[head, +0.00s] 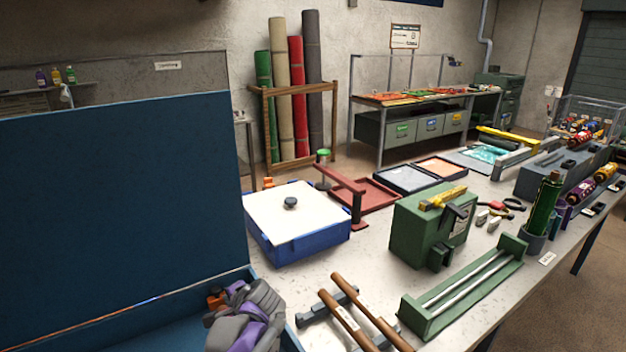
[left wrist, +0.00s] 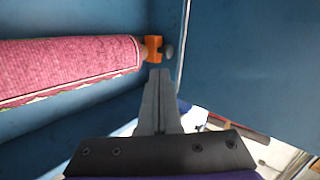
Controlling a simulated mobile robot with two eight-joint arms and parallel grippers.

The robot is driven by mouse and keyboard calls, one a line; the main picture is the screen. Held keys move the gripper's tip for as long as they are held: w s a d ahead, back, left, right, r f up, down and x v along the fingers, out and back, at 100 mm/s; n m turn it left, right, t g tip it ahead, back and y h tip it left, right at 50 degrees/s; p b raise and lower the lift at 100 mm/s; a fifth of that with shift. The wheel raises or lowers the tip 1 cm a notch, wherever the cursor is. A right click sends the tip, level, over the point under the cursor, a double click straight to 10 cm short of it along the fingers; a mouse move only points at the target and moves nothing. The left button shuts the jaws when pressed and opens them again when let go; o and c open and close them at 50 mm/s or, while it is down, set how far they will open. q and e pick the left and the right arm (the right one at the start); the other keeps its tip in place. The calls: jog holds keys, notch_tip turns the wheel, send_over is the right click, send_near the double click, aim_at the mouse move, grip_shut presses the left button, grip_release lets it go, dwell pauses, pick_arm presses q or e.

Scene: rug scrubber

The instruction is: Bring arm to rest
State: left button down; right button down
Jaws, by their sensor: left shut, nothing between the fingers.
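My left gripper (left wrist: 158,84) is shut and empty in the left wrist view, its grey fingers together. Its tips are just below an orange fitting (left wrist: 152,48) at the end of a pink rug roll (left wrist: 70,68), which lies inside a blue housing (left wrist: 230,60). I cannot tell whether the tips touch anything. In the head view, my grey and purple left wrist is low in the picture, over the near edge of the blue housing (head: 110,190), and the fingertips are hard to make out. My right gripper is not in view.
A workbench (head: 375,255) to the right holds a blue box with a white lid (head: 295,215), a green machine (head: 430,225), wooden-handled tools (head: 365,312) and a green rack (head: 465,285). The raised blue panel blocks the left side. Rolled rugs (head: 283,90) stand behind.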

pick_arm(q)
jog(key=s+d+f+n+h, duration=0.2)
jog(key=s, duration=0.7)
jog(key=s+d+f+n+g+h, duration=0.1)
jog(key=s+d+f+n+h, duration=0.1)
jog(key=s, duration=0.8)
jog(key=s+d+f+n+h, duration=0.3)
jog(key=s+d+n, duration=0.1)
jog(key=s, duration=0.6)
jog(key=shift+d+g, duration=0.2)
jog(key=shift+g, duration=0.1)
